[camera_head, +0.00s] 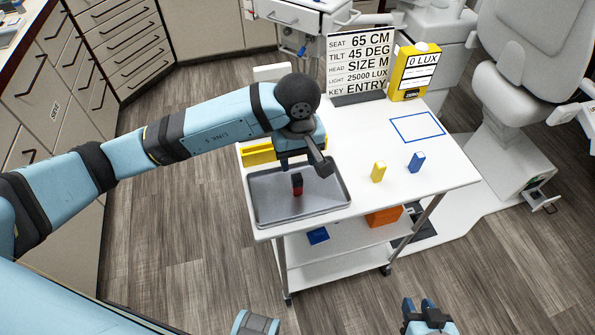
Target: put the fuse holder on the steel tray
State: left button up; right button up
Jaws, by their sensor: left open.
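The steel tray (262,207) lies on the left part of the white cart top. A small upright black-and-red piece (297,188), which looks like the fuse holder, stands in the tray near its middle. My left gripper (301,164) is open over the back of the tray, pointing down just above and behind this piece. The gripper and wrist hide part of the tray's back edge. I cannot tell exactly how far the fingertips are from the piece. My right gripper (419,305) is at the bottom edge, in front of the cart, with its fingers apart and nothing between them.
A yellow block (378,172) and a blue block (416,162) stand right of the tray. A blue outlined rectangle (417,129), a sign (359,62) and a yellow meter (414,72) are behind. A yellow bin (257,153) is partly hidden by my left arm.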

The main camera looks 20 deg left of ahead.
aim_at(298, 179)
pick_arm(q)
notch_tip(298, 179, up, 4)
dwell(0.5)
